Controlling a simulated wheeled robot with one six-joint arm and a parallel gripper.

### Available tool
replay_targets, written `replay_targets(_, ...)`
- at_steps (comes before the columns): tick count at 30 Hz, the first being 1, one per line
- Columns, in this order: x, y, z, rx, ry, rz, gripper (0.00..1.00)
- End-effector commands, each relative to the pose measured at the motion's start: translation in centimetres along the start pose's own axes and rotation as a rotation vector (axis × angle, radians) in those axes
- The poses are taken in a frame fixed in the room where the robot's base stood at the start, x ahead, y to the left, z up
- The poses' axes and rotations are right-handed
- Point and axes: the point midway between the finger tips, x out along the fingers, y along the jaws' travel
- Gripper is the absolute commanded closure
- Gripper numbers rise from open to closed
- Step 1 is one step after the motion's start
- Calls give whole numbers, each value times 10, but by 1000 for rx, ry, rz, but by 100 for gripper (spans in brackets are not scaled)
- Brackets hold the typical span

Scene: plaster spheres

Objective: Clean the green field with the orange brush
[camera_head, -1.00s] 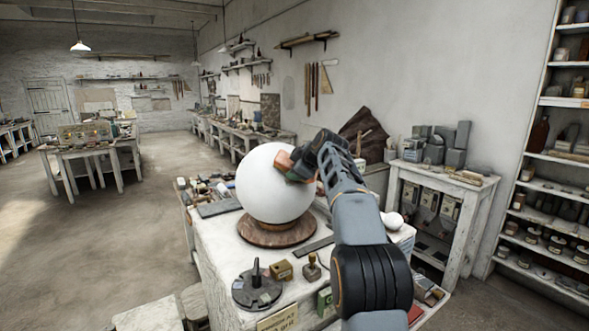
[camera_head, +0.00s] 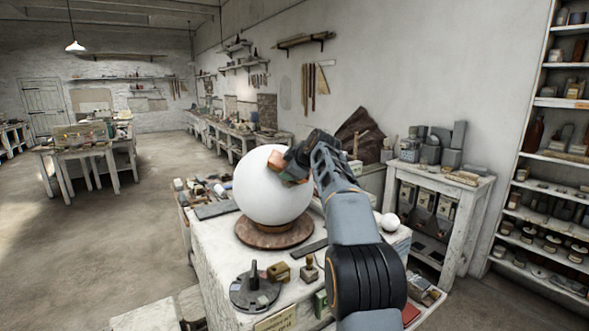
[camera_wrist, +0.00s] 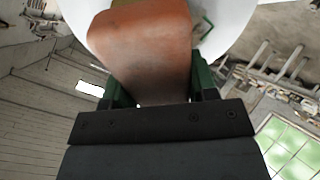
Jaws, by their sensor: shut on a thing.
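The orange brush (camera_head: 288,171) is held in my gripper (camera_head: 299,163) against or very near the upper right of a large white sphere (camera_head: 266,201). In the wrist view the brush (camera_wrist: 143,45) fills the space between my green gripper fingers (camera_wrist: 152,90), which are shut on it. The sphere (camera_wrist: 232,20) shows behind it. A small piece of green edging, which looks like part of the green field (camera_wrist: 207,24), shows on the sphere just right of the brush. The rest of the field is hidden, and I cannot tell whether the brush touches the surface.
The sphere rests on a round brown base (camera_head: 273,236) on a white worktable (camera_head: 222,250). A dark round stand (camera_head: 256,292), small blocks and tools crowd the table. Open floor (camera_head: 110,240) is at left.

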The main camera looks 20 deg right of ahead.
Motion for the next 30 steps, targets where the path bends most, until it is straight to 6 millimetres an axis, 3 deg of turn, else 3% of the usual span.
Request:
replay_targets(14, 4, 0, -22, 0, 1, 0, 74)
replay_targets(30, 2, -1, -2, 1, -1, 1, 74)
